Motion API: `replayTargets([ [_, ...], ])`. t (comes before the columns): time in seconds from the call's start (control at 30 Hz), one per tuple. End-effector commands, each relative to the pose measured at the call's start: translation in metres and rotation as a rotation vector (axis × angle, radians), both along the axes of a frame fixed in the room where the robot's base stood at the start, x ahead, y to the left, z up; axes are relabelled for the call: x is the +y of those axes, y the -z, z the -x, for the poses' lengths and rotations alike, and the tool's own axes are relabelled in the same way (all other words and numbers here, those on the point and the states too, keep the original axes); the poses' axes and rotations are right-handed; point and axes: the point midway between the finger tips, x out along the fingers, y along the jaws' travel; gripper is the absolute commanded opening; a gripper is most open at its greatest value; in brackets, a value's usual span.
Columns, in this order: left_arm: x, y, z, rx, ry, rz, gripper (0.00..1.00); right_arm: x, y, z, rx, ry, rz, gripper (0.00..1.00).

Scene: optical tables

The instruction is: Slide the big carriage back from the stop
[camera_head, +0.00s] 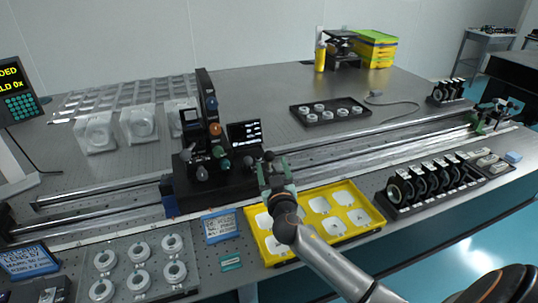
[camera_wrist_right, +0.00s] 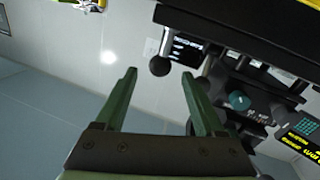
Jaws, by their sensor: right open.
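The big carriage (camera_head: 213,176) is a black block with an upright plate, several knobs and a small screen. It sits across the long rails left of centre in the head view. A blue block (camera_head: 169,197) is at its left end; I cannot tell whether this is the stop. My right gripper (camera_head: 276,162) is just right of the carriage, its green fingers apart and empty. In the right wrist view the open fingers (camera_wrist_right: 159,73) point toward a dark ball knob (camera_wrist_right: 160,66) near the carriage's screen. No contact is clear. My left gripper is out of view.
Bare rails (camera_head: 350,139) run right toward a small green-based carriage (camera_head: 480,121). A yellow tray (camera_head: 376,216) lies below my gripper. A rack of black ring mounts (camera_head: 420,184) stands right of it. A blue label box (camera_head: 220,226) and a lens tray (camera_head: 190,268) lie in front of the carriage.

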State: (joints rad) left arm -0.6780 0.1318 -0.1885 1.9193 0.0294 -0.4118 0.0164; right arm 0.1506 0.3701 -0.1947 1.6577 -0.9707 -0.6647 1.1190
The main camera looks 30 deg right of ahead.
Motion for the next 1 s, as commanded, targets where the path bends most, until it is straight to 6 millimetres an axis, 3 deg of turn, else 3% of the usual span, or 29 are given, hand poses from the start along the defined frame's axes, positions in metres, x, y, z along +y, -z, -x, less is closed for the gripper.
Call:
replayTargets([
  [0.3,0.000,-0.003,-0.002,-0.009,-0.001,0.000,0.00,-0.018,0.000,-0.039,-0.001,-0.001,0.000,0.71],
  [0.77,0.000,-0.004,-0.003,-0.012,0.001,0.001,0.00,-0.022,0.000,-0.048,0.000,-0.001,0.000,0.71],
  [1.0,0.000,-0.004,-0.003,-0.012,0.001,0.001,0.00,-0.022,0.000,-0.048,0.000,-0.001,0.000,0.46],
])
